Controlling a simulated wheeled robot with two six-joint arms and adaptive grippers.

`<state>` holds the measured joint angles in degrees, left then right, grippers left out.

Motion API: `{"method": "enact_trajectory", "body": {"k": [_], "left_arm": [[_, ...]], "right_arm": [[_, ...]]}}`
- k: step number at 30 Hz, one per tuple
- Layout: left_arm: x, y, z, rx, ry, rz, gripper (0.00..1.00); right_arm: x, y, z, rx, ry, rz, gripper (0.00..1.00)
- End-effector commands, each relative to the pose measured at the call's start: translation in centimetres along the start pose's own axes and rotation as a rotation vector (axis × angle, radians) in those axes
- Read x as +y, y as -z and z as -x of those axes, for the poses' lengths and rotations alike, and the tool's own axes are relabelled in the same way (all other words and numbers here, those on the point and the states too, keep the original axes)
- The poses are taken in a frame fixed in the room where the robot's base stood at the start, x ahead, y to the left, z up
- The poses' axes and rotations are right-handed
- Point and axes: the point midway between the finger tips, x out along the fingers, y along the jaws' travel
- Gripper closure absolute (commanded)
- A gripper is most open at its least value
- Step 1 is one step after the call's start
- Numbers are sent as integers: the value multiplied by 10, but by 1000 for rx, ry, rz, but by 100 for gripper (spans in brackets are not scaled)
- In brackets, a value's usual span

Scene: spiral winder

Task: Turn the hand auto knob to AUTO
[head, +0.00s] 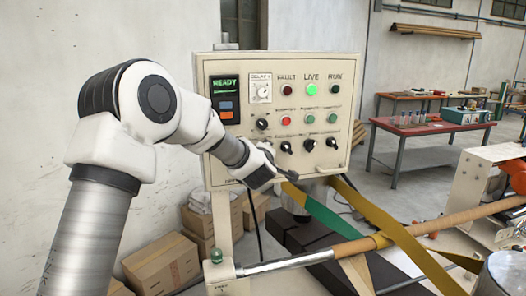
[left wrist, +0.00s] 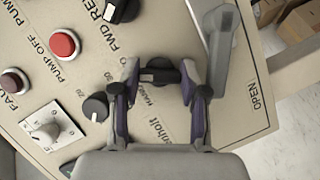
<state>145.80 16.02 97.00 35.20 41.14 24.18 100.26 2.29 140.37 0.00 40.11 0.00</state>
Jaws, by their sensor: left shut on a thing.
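The hand auto knob (left wrist: 160,76) is a black bar knob on the cream panel, in the left wrist view. Its bar lies across the picture, with a light mark toward its left part. Part of a HAND label shows below it; the rest is hidden by my gripper. My left gripper (left wrist: 159,78) has one finger on each side of the knob and is shut on it. In the head view my left gripper (head: 272,167) is at the panel's lower left and hides the knob. My right gripper is not in view.
The control panel (head: 345,75) carries several lamps, buttons and knobs. Close to the gripper are a small dial knob (left wrist: 95,107), a FWD REV knob (left wrist: 122,9), a red pump-off button (left wrist: 63,43) and a grey lever (left wrist: 219,55). Cardboard boxes (head: 160,265) stand below.

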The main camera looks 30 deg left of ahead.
Motion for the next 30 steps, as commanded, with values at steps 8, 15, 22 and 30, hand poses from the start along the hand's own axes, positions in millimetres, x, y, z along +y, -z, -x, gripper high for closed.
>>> {"method": "enact_trajectory", "body": {"k": [8, 15, 22, 30], "left_arm": [[1, 0, 0, 1, 34, -82, 91], [1, 0, 0, 1, 39, -98, 91], [1, 0, 0, 2, 39, -97, 91], [1, 0, 0, 2, 39, -96, 31]], "right_arm": [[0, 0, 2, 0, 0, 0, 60], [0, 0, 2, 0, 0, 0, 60], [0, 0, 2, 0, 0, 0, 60], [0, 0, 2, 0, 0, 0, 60]]}}
